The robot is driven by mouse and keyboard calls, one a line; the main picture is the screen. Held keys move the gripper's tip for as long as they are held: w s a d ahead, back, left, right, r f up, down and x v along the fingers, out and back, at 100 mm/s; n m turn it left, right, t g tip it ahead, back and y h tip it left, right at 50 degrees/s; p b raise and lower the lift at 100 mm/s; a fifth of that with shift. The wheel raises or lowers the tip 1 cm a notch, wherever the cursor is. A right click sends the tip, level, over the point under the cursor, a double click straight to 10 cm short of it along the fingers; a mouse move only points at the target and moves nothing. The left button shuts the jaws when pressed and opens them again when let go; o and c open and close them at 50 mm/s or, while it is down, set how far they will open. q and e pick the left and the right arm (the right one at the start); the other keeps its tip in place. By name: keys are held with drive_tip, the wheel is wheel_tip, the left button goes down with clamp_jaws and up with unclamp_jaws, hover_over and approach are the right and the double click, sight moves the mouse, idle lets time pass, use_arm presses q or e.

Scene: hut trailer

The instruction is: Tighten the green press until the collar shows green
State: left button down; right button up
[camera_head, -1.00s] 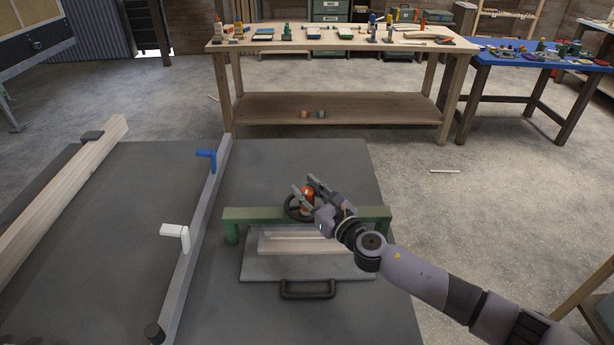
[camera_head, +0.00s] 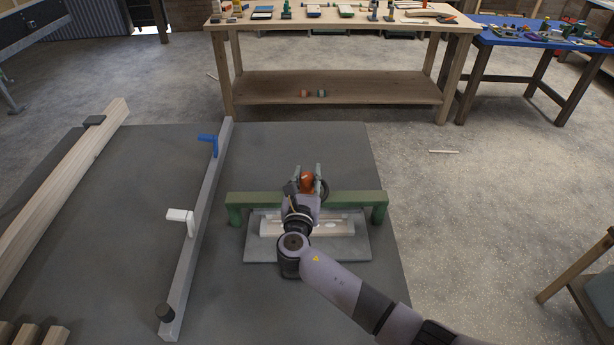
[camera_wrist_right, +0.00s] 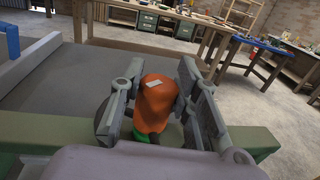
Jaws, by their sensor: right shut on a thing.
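The green press (camera_head: 350,198) stands on the dark bench, its green beam spanning a grey base plate (camera_head: 350,250) with a pale wooden piece (camera_head: 335,228) on it. My right gripper (camera_head: 307,182) is shut on the orange knob (camera_head: 307,180) at the top of the press. In the right wrist view the orange knob (camera_wrist_right: 158,100) sits between the two fingers, with a bit of green (camera_wrist_right: 150,138) below it. The dark handwheel is mostly hidden by my gripper. I cannot make out the collar's state for certain. My left gripper is not in view.
A grey rail (camera_head: 196,235) with a blue handle (camera_head: 209,140) and a white handle (camera_head: 181,217) lies left of the press. A long timber (camera_head: 62,185) lies farther left. A wooden workbench (camera_head: 340,85) and a blue table (camera_head: 530,35) stand behind, across open floor.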

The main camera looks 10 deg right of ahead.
drive_tip(key=shift+r+h, duration=0.1)
drive_tip(key=shift+h, duration=0.2)
drive_tip(key=o, duration=1.2)
drive_tip(key=v, duration=1.2)
drive_tip(key=shift+a, duration=0.1)
